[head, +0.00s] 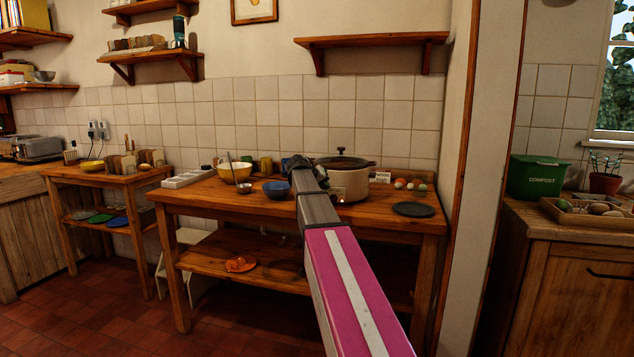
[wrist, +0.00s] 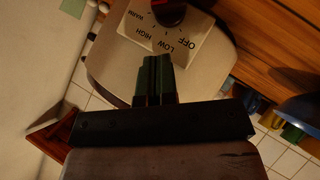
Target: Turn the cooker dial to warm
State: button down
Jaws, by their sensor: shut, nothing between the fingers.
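The cooker (head: 350,184) is a cream pot with a dark lid, standing on the wooden table behind my arm. In the wrist view the cooker (wrist: 112,62) appears tilted, with a pale label plate (wrist: 200,38) reading OFF, LOW, HIGH and WARM. The dark dial (wrist: 168,12) with some red on it is cut by the top edge; I cannot tell its setting. My gripper (wrist: 152,60) is shut and empty, its green fingers overlapping the plate's edge in view, short of the dial. I cannot tell whether it touches. In the head view the fingers are not clear.
The table (head: 230,199) also bears a blue bowl (head: 276,190), a yellow bowl (head: 236,172), a dark round plate (head: 413,210) and several small round items right of the cooker. A wall post (head: 462,180) bounds the right side. A shelf (head: 370,40) hangs above.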

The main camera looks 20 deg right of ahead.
aim_at(335, 197)
jog(key=shift+s+d+f, duration=0.25)
jog(key=shift+d+f, duration=0.1)
jog(key=shift+f, duration=0.2)
jog(key=shift+s+d+f, duration=0.25)
jog(key=shift+d+f, duration=0.05)
jog(key=shift+f, duration=0.2)
jog(key=shift+s+d+f, duration=0.2)
jog(key=shift+d+f, duration=0.2)
jog(key=shift+f, duration=0.15)
jog(key=shift+s+d+f, duration=0.3)
jog(key=shift+s+f, duration=0.05)
jog(key=shift+f, duration=0.05)
jog(key=shift+w+a+f, duration=0.1)
jog(key=shift+a, duration=0.05)
